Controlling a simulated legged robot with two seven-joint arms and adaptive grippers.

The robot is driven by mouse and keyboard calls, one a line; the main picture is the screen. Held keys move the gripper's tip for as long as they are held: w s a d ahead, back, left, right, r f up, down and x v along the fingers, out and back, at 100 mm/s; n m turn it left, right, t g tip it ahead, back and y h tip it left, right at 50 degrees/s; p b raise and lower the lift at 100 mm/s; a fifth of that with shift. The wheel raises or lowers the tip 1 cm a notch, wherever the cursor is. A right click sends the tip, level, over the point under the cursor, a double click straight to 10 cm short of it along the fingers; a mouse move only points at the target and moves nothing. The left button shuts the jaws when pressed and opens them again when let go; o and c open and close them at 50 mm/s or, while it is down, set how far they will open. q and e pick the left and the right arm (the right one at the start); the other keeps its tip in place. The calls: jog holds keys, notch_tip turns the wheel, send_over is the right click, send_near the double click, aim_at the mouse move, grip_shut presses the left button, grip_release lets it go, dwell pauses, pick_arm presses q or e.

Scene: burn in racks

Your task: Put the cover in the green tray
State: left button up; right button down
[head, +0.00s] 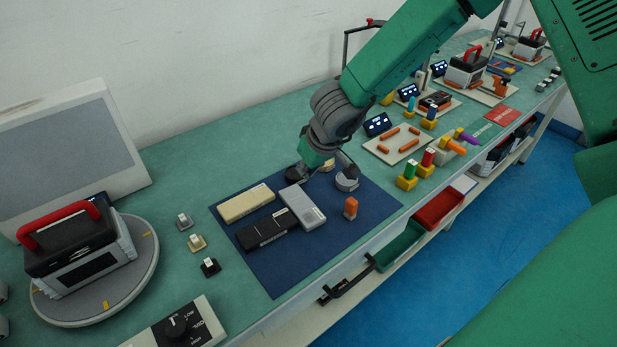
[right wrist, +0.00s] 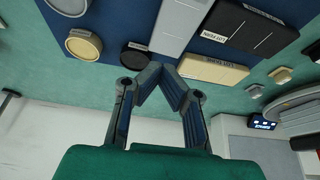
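No piece is marked as the cover. Three flat rectangular pieces lie on the blue mat (head: 285,272): cream (head: 246,203), black (head: 267,229) and grey (head: 303,206). The right wrist view also shows the cream (right wrist: 213,70), black (right wrist: 249,26) and grey (right wrist: 182,24) pieces. The green tray (head: 399,246) is below the bench's front edge. My right gripper (head: 306,180) is above the mat's back edge, close to the black disc (head: 293,174). In the right wrist view its fingertips (right wrist: 161,67) meet with nothing between them. My left gripper is out of view.
A grey disc (head: 347,181) and a cream disc (head: 327,165) lie near my right gripper. An orange part (head: 350,208) stands on the mat. A red tray (head: 439,208) is beside the green one. A turntable with a red-handled case (head: 78,247) stands left.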

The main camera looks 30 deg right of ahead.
jog(key=shift+c, duration=2.3)
grip_release()
jog(key=shift+r, duration=0.1)
